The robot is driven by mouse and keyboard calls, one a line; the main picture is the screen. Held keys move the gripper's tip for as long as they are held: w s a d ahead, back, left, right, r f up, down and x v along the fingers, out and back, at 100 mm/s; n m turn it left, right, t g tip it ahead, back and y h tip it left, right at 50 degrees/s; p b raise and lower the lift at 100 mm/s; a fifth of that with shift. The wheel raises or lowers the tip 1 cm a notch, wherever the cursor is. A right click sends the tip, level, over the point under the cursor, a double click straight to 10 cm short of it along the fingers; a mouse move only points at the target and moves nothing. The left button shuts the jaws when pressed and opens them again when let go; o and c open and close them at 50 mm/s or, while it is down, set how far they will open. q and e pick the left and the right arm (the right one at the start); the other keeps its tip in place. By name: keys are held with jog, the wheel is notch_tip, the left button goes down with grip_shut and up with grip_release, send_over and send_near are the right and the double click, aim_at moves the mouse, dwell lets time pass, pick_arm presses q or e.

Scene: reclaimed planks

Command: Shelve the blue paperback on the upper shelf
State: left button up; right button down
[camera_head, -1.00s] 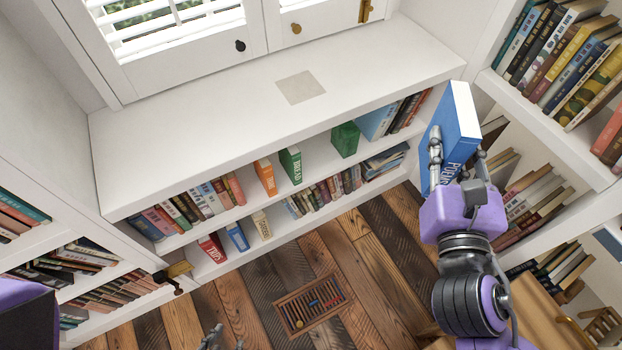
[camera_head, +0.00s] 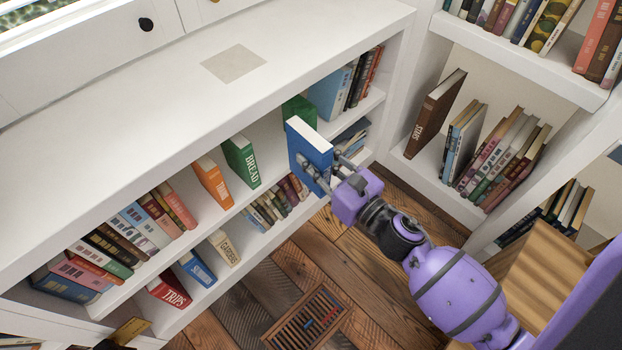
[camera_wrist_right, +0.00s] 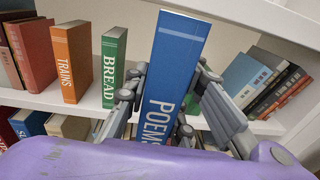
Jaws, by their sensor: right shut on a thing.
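The blue paperback (camera_head: 309,143), lettered POEMS on its spine in the right wrist view (camera_wrist_right: 176,70), is held upright with a slight tilt. My right gripper (camera_head: 322,172) is shut on its lower part, with one finger on each side. The book is in front of the low bookcase's upper shelf (camera_head: 271,172), at the gap between the green BREAD book (camera_head: 241,161) and another green book (camera_head: 299,110). It partly hides that second green book. I cannot tell whether the paperback touches the shelf. My left gripper is out of view.
The orange TRAINS book (camera_head: 213,183) stands left of BREAD. A blue book (camera_head: 328,93) and several others fill the shelf's right end. The lower shelf holds more books, including red TRIPS (camera_head: 168,291). The white top (camera_head: 150,105) is above; a side bookcase stands at right.

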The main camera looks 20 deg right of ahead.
jog(key=shift+n+y, duration=0.3)
jog(key=shift+y, duration=0.2)
jog(key=f, duration=0.2)
jog(key=f+b, duration=0.1)
jog(key=f, duration=0.2)
jog(key=shift+w+d+f+b, duration=0.25)
jog(key=shift+w+f+b, duration=0.05)
jog(key=shift+w+b, duration=0.1)
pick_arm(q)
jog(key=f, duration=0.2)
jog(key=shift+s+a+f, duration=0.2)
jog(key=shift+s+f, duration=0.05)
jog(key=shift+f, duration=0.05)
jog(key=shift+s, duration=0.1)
pick_arm(e)
jog(key=shift+s, duration=0.1)
jog(key=shift+r, duration=0.1)
jog(key=shift+w+a, duration=0.15)
jog(key=shift+w, duration=0.15)
jog(key=x, duration=0.4)
jog(key=shift+w+a, duration=0.15)
jog(key=shift+w, duration=0.25)
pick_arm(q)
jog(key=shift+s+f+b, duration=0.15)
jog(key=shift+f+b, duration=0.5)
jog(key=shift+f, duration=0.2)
pick_arm(e)
jog(key=x, duration=1.1)
jog(key=shift+f, duration=0.25)
